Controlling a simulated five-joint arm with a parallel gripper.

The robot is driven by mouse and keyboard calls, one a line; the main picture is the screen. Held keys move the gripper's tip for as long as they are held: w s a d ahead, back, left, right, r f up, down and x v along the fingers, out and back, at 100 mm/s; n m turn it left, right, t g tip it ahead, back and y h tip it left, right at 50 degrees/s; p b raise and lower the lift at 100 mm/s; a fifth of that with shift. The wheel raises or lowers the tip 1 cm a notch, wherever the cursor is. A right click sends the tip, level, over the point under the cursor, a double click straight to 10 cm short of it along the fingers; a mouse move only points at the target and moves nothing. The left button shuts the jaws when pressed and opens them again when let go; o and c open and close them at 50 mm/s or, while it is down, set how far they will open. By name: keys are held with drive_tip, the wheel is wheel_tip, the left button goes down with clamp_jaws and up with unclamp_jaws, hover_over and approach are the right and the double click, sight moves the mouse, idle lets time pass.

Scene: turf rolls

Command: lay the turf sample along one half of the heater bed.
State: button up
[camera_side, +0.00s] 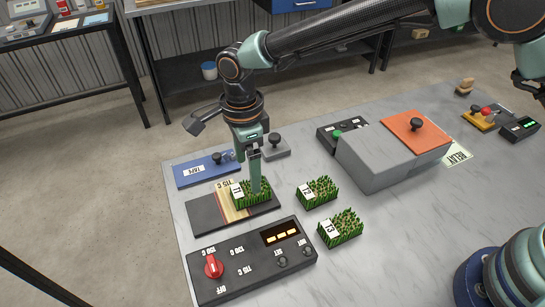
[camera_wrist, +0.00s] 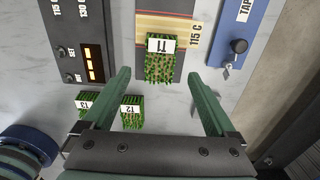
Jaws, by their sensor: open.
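The turf sample T1 (camera_side: 238,191) is a green grassy block with a white label. It lies on the right part of the dark heater bed (camera_side: 204,214), beside and partly over a tan striped band, under the 115 C label. In the wrist view T1 (camera_wrist: 160,66) shows between the fingers of my gripper (camera_wrist: 158,76), with a gap on each side. The bed's striped band (camera_wrist: 150,22) shows beyond it. In the side view my gripper (camera_side: 248,176) points down over T1, and the near finger hides part of the turf. The gripper is open and holds nothing.
Turf blocks T2 (camera_side: 318,192) and T3 (camera_side: 341,228) stand right of the bed. A dark control panel (camera_side: 252,262) with a red knob lies in front, a blue plate (camera_side: 207,170) behind. A grey box (camera_side: 378,165) with an orange top (camera_side: 417,138) stands at the right.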

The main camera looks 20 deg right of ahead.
sight(249, 186)
drive_tip(key=s+d+r+n+t+y, duration=0.1)
drive_tip(key=d+r+n+t, duration=0.2)
drive_tip(key=d+r+n, duration=1.05)
drive_tip(key=s+d+r+n+t, duration=0.1)
drive_tip(key=s+d, duration=0.2)
drive_tip(key=d, duration=0.3)
drive_tip(key=s+d+r+n, duration=0.1)
drive_tip(key=s+d+n, duration=0.1)
drive_tip(key=s+d, duration=0.2)
drive_tip(key=s+d+r+n+t+h, duration=0.1)
drive_tip(key=s+d, duration=0.2)
drive_tip(key=d, duration=0.6)
drive_tip(key=shift+s+d+r+t, duration=0.15)
drive_tip(key=shift+s+t, duration=0.1)
drive_tip(key=shift+t, duration=0.05)
